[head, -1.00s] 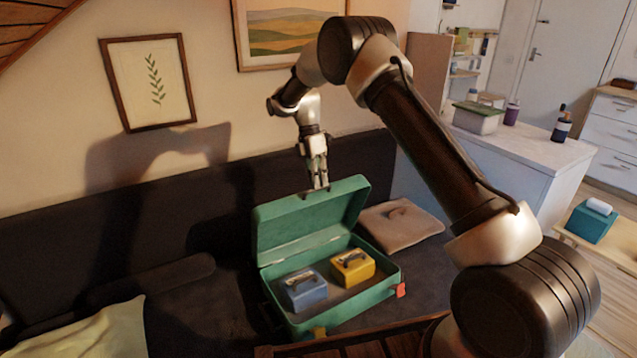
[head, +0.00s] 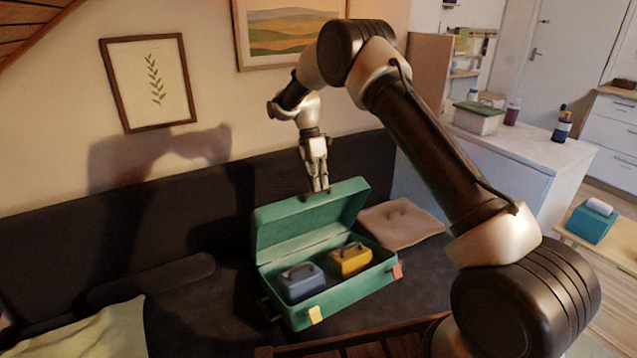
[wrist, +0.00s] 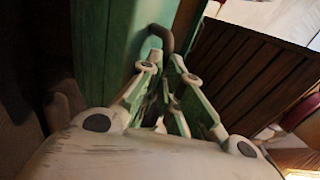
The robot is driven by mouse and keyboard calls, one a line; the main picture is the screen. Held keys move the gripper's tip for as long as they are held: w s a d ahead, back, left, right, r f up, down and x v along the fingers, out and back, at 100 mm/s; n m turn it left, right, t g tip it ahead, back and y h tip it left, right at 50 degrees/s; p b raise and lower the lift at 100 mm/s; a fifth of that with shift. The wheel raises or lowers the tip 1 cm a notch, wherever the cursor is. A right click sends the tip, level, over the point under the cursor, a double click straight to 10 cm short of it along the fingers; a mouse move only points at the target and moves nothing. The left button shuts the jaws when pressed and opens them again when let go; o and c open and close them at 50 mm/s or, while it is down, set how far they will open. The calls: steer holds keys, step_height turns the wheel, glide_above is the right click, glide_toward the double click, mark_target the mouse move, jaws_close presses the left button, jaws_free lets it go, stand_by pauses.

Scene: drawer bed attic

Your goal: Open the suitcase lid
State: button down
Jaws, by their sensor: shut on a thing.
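The green suitcase (head: 345,298) lies on the dark sofa in the head view, with its lid (head: 300,222) raised at the back and its inside showing. A blue case (head: 302,284) and a yellow case (head: 350,261) sit inside. A yellow latch (head: 315,315) and a red latch (head: 397,271) are on its front. My gripper (head: 318,189) points down at the lid's upper edge. In the wrist view my gripper (wrist: 165,75) is shut on the lid's dark curved handle (wrist: 166,38), beside the green lid (wrist: 115,40). The fingers partly hide the handle.
A beige cushion (head: 402,222) lies to the right of the suitcase, close to it. A dark bolster (head: 150,280) and a pale pillow (head: 95,330) are to the left. The sofa's backrest (head: 120,235) and the wall are behind. A wooden slatted edge (head: 370,342) is in front.

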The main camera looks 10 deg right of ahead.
steer(key=shift+f, duration=0.35)
steer(key=c, duration=1.5)
jaws_free()
steer(key=shift+r, duration=0.1)
steer(key=shift+c, duration=0.3)
steer(key=shift+w+a+r, duration=0.2)
steer(key=shift+w+r, duration=0.05)
steer(key=shift+w, duration=0.2)
steer(key=shift+w+a+r, duration=0.15)
steer(key=shift+w+r, duration=0.05)
steer(key=shift+w, duration=0.2)
steer(key=shift+c, duration=1.2)
steer(key=w+a+r, duration=0.1)
steer(key=w+r, duration=0.3)
steer(key=w, duration=0.1)
steer(key=shift+w+a, duration=0.3)
steer(key=shift+a, duration=0.1)
steer(key=shift+r, duration=0.1)
step_height(320, 180, up, 10)
